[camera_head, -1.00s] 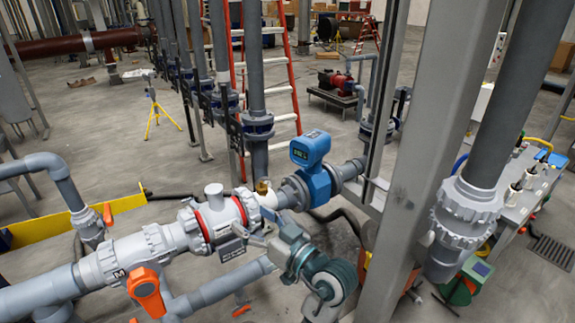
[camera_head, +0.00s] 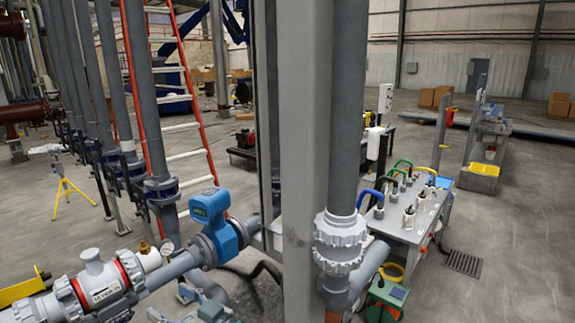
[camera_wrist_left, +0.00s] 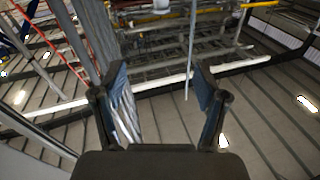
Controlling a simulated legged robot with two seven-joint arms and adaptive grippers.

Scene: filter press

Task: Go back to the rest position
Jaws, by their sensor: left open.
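That view looks up at ceiling beams and overhead pipes. My right gripper is in neither view.
A thick grey column (camera_head: 305,150) and a vertical pipe (camera_head: 345,120) stand in front. Open floor (camera_head: 520,240) lies beyond.

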